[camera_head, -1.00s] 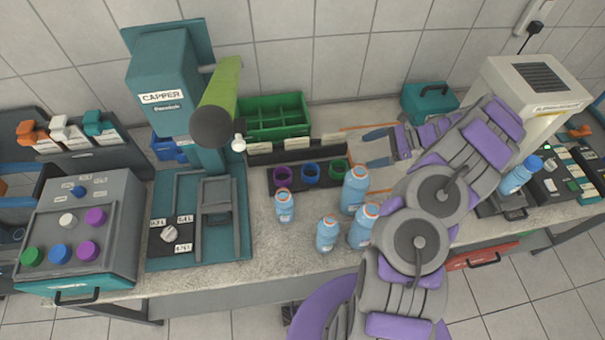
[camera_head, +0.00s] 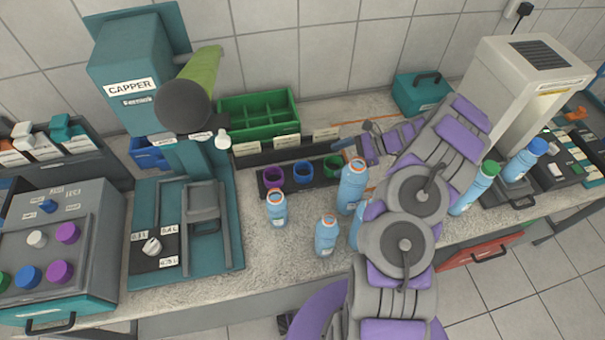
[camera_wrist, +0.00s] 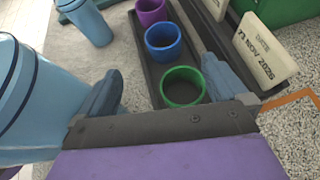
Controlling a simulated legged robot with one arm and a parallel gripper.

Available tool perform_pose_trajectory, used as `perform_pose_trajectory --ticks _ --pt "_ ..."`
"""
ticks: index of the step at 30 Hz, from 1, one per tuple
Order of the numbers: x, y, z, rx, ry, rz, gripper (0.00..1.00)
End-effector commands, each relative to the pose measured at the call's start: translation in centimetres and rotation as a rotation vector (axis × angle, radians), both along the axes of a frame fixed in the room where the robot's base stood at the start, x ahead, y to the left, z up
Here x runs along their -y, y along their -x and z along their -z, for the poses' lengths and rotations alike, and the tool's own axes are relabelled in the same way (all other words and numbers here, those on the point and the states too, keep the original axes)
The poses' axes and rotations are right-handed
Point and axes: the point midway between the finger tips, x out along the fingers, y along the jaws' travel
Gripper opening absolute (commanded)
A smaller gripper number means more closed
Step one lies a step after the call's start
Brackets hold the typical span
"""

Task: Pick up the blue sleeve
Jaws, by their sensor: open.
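The blue sleeve (camera_head: 303,180) is a short open ring in the middle of a dark tray (camera_head: 262,186), between a purple sleeve (camera_head: 272,183) and a green sleeve (camera_head: 331,170). In the wrist view the blue sleeve (camera_wrist: 164,54) stands upright beyond the green sleeve (camera_wrist: 183,98), and the purple sleeve (camera_wrist: 150,18) is farthest. My gripper (camera_wrist: 165,85) is open and empty, its two blue-grey fingers spread either side of the view with the green sleeve nearest between them.
Light-blue bottles (camera_head: 352,190) stand close to the tray; one (camera_wrist: 20,100) is beside my left finger in the wrist view. A label holder (camera_wrist: 265,50) borders the tray's right. The capper (camera_head: 135,75) and green bin (camera_head: 258,115) stand left and behind.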

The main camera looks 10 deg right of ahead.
Motion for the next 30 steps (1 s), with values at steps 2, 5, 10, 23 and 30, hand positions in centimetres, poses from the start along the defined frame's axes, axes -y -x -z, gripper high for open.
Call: perform_pose_trajectory --ticks 2,5,10,23,30 --pt "-1.4 -0.2 0.9 -0.001 0.000 -0.002 1.00" --pt "-3.0 -0.6 1.8 -0.001 0.000 0.000 1.00" --pt "-4.8 -1.0 2.8 -0.001 -0.001 0.000 1.00" --pt "-7.8 -2.1 4.3 0.000 0.001 -0.001 1.00" --pt "-9.7 -2.5 5.3 0.001 0.002 0.001 1.00"
